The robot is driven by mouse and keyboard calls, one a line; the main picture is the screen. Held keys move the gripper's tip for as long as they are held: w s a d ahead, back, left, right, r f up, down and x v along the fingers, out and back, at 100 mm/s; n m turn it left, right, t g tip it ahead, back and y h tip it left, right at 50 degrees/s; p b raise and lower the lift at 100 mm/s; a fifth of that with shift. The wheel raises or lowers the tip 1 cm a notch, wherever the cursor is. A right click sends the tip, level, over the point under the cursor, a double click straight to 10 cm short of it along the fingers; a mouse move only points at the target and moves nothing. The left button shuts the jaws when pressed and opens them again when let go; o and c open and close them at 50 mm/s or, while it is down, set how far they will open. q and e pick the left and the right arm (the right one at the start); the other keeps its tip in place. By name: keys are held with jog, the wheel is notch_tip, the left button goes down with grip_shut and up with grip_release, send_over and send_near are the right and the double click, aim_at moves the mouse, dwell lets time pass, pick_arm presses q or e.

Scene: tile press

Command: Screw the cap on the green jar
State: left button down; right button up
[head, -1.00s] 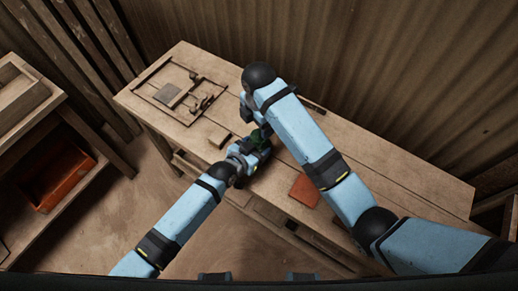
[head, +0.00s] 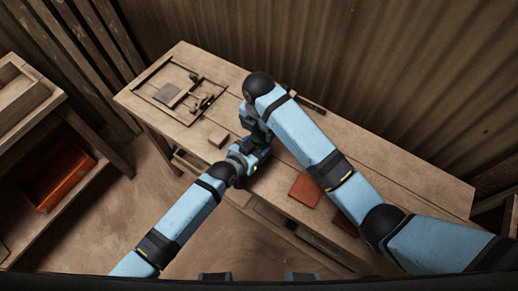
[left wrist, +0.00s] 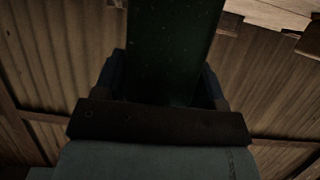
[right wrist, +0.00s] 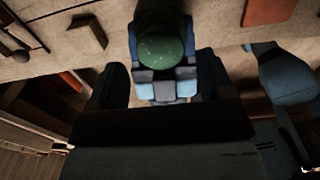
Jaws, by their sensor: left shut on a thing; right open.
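My left gripper (head: 255,156) is shut on the green jar (head: 258,140), held over the front edge of the bench. In the left wrist view, the dark green jar (left wrist: 172,45) rises between the fingers. My right gripper (head: 257,122) is open, just above the jar and left gripper. In the right wrist view, a round, speckled green end (right wrist: 162,48) shows between and beyond the open fingers. I cannot tell whether this is the cap or the jar itself. The right arm partly hides the jar in the head view.
The wooden bench (head: 400,183) carries a frame with small fittings (head: 180,95) at the left, a small wooden block (head: 219,140) and a reddish tile (head: 305,190). A shelf with an orange bin (head: 62,178) stands at the left. The bench's right part is clear.

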aim_at(259, 136)
jog(key=shift+f, duration=1.55)
jog(key=c, duration=0.9)
jog(key=m, duration=0.6)
jog(key=shift+m, duration=0.3)
jog(key=shift+c, duration=0.2)
jog(key=o, duration=1)
jog(key=shift+r, duration=0.1)
